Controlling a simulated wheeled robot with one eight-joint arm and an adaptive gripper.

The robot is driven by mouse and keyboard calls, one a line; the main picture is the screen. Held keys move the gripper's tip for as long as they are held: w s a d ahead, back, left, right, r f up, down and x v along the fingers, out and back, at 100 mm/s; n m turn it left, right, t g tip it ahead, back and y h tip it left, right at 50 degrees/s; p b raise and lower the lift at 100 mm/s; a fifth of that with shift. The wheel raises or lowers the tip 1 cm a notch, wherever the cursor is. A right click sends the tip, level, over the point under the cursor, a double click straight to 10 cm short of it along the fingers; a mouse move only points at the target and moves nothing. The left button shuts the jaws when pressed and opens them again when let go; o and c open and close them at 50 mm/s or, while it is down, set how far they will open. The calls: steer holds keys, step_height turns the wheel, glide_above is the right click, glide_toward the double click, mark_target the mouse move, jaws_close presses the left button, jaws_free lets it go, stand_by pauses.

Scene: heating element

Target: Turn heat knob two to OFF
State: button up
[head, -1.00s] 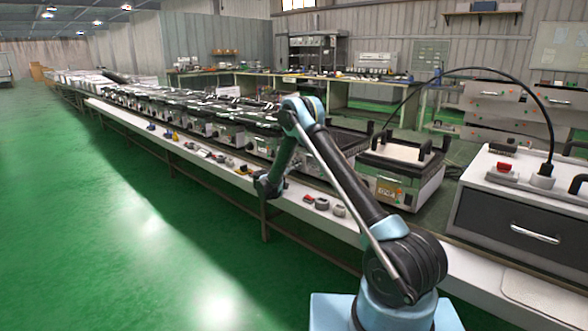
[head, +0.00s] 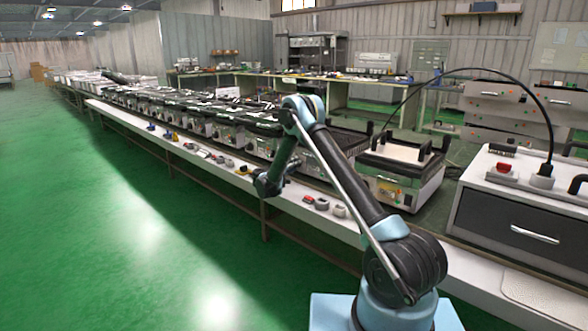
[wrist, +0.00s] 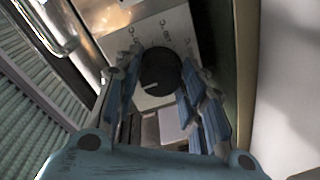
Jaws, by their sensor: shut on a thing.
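A round black knob (wrist: 159,71) sits on a pale metal panel (wrist: 175,24) in the wrist view. Its short white mark points to the left in that picture. Small printed marks stand around the knob, too small to read. My gripper (wrist: 157,77) has its blue fingers on both sides of the knob and is shut on it. In the head view my gripper (head: 268,184) is at the front of the row of heater units, above the white bench edge. The knob is hidden there behind my arm.
Several heater units (head: 230,133) line the long bench (head: 375,233). Red and grey small parts (head: 322,204) lie on its front edge, right of my gripper. A shiny metal handle (wrist: 50,30) is at upper left in the wrist view. The green floor (head: 120,240) is clear.

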steer(key=shift+a, duration=0.1)
steer(key=o, duration=1.1)
steer(key=shift+c, duration=0.2)
steer(key=v, duration=1.1)
steer(key=shift+s+a+f, duration=0.1)
steer(key=shift+s+a, duration=0.2)
steer(key=shift+s, duration=0.05)
